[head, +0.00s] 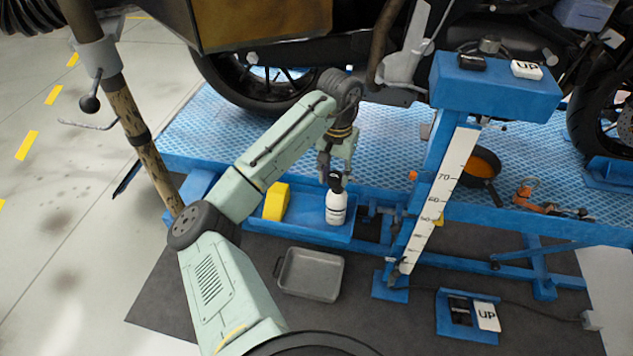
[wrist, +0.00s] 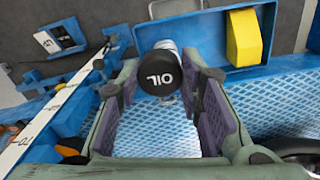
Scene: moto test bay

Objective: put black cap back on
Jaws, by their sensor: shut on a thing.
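The black cap (wrist: 158,75), marked OIL, sits between the fingers of my gripper (wrist: 160,82) in the wrist view. My gripper (head: 334,172) is shut on it. In the head view the cap (head: 335,183) is right at the top of a white bottle (head: 336,210) with a dark label band. The bottle stands upright in a blue tray (head: 310,230). In the wrist view only a little of the white bottle (wrist: 166,45) shows behind the cap. I cannot tell whether the cap is seated on the neck or just above it.
A yellow block (head: 276,201) stands left of the bottle in the tray. A blue post with a white scale (head: 440,195) rises to the right. A grey pan (head: 310,275) lies on the floor mat in front. The motorcycle wheel (head: 262,80) and blue lift platform are behind.

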